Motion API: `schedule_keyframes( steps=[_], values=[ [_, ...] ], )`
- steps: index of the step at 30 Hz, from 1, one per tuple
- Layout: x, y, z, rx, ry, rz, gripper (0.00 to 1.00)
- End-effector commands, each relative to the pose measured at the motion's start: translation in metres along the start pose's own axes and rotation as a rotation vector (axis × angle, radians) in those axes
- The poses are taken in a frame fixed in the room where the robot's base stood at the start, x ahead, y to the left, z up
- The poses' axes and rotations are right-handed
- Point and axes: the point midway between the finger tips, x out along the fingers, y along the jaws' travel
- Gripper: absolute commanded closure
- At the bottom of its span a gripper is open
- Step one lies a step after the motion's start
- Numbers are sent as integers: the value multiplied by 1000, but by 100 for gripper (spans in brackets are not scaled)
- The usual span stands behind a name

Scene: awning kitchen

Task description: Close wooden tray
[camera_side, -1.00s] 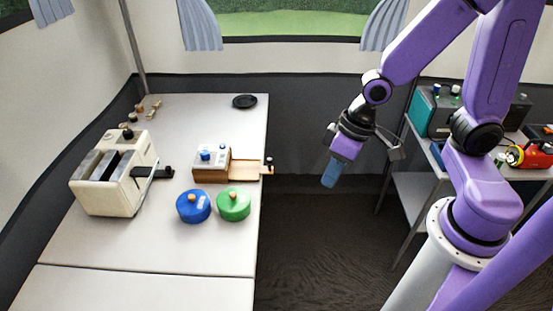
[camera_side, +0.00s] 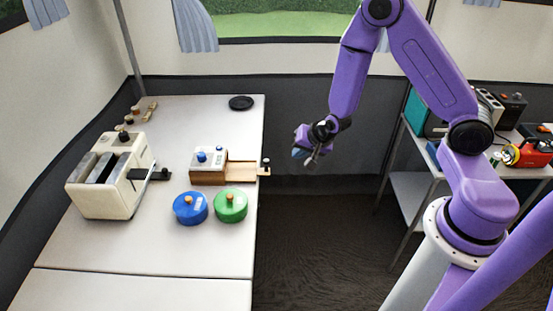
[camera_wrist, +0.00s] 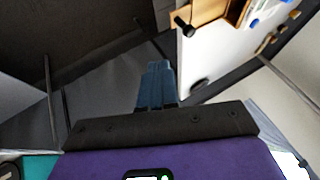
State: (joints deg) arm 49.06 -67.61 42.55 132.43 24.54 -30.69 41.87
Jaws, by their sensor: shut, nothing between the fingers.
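The wooden tray (camera_side: 240,173) sticks out from the right side of a white-topped wooden box (camera_side: 207,167) on the table. Its front, with a dark knob (camera_side: 265,164), reaches the table's right edge. In the wrist view the tray (camera_wrist: 236,12) shows at the top, with its dark knob (camera_wrist: 184,27) toward my fingers. My gripper (camera_side: 301,153) is in the air to the right of the tray, beyond the table edge, and touches nothing. Its blue fingers (camera_wrist: 156,72) are together and empty.
A white toaster (camera_side: 108,175) stands at the left. A blue pot (camera_side: 190,210) and a green pot (camera_side: 230,207) stand in front of the box. A black disc (camera_side: 241,103) lies at the table's far end. A shelf (camera_side: 410,190) stands at the right.

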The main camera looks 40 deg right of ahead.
Motion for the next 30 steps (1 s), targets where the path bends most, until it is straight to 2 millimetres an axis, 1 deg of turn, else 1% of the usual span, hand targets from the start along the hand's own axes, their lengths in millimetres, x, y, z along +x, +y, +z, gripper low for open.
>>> schedule_keyframes(
  steps=[1, 14, 16, 21, 25, 30],
  values=[
    [8, 0, 0, 0, 0, 1, 100],
    [72, 1, 1, -2, -2, 1, 100],
    [76, -12, 1, -5, -1, -4, 100],
    [86, -27, 2, -2, -2, -1, 100],
    [90, -33, 3, -3, -2, -1, 100],
    [90, -35, 3, -3, -2, -1, 100]
  ],
)
